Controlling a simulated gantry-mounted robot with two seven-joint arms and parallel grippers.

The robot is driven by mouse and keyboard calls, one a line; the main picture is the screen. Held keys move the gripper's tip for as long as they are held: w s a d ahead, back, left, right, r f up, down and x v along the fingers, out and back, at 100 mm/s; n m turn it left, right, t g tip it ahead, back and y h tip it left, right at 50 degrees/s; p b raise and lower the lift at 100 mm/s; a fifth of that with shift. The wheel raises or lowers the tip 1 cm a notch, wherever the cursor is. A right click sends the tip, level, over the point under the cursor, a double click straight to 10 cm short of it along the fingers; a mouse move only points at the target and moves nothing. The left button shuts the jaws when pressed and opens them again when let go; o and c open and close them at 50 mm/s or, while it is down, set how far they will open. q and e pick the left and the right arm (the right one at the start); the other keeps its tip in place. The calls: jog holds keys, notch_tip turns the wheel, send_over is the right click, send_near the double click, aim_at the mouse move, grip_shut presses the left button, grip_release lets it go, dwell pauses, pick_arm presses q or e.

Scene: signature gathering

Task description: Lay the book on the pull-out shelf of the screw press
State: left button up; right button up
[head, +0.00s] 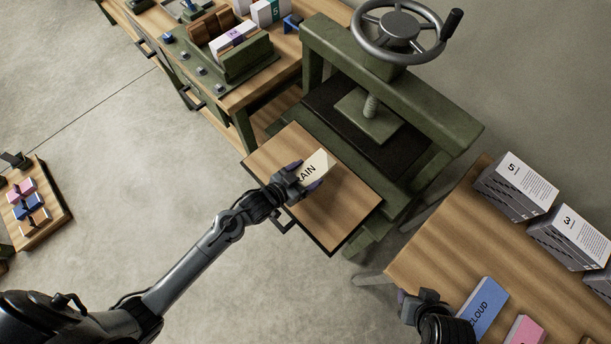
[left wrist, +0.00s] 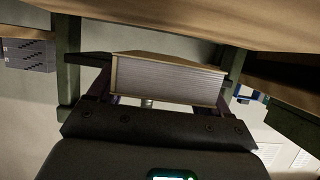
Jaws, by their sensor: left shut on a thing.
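A cream book (head: 314,167) lettered "RAIN", partly covered by the fingers, is over the pull-out shelf (head: 350,208) of the green screw press (head: 440,108). The wooden shelf is drawn out at the front. My left gripper (head: 303,178) is shut on the book. The left wrist view shows the book's page block (left wrist: 168,82) between the fingers, close to a wooden surface. I cannot tell whether the book touches the shelf. My right gripper (head: 418,298) is beside a blue book (head: 484,306) lettered "CLOUD" on the right table; its fingers are unclear.
The press has a large handwheel (head: 398,30). The right table (head: 445,245) holds numbered grey blocks (head: 515,185) and a pink book (head: 525,331). A bench (head: 285,55) with a green book holder (head: 245,60) stands behind left. A small board (head: 50,215) with coloured pieces is far left.

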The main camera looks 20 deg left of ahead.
pick_arm(q)
jog(key=shift+f, duration=0.7)
jog(key=shift+f, duration=0.3)
jog(key=shift+f, duration=0.3)
jog(key=o, duration=1.1)
jog(key=shift+r, duration=0.1)
